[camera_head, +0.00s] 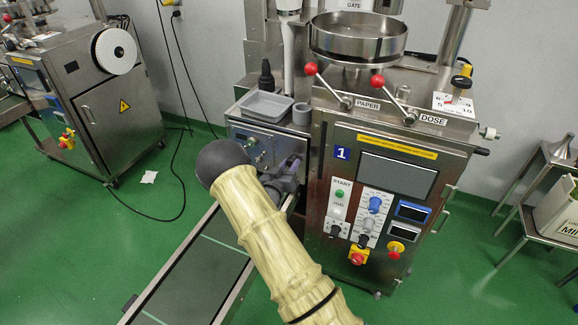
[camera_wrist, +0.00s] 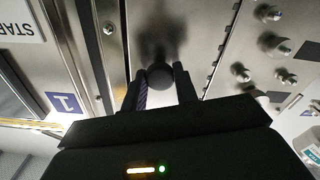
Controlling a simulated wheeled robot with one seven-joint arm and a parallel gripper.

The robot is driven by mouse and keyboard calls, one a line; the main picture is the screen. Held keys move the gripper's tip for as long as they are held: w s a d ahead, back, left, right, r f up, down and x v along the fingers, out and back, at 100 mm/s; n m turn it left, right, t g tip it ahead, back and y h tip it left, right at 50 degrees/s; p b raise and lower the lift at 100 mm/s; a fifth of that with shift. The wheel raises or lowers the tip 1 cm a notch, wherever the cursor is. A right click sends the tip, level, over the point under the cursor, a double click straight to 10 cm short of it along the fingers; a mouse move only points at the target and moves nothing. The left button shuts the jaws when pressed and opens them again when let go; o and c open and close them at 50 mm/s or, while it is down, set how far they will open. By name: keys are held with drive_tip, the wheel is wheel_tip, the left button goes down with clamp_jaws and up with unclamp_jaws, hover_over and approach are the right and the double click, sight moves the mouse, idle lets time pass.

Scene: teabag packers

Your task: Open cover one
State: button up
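The packing machine marked 1 (camera_head: 325,200) stands at the centre of the head view. Its blue label 1 (camera_wrist: 63,101) also shows at the left of the wrist view. In the wrist view, a dark round knob (camera_wrist: 160,76) stands out from a steel panel (camera_wrist: 147,22). My gripper (camera_wrist: 160,72) has its two fingers on either side of this knob, close to it. I cannot tell whether both fingers press on it. In the head view my arm hides much of the area left of the control panel, and the fingers are not clear there.
A conveyor (camera_head: 197,265) runs toward the lower left under my arm. A grey tray (camera_head: 267,106) and a dark bottle (camera_head: 266,78) stand on the machine's ledge. Red-knobbed levers are above. Another machine (camera_head: 105,105) is at left, with green floor (camera_head: 60,240) free.

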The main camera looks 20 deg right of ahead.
clamp_jaws()
drive_tip(key=shift+a, duration=0.2)
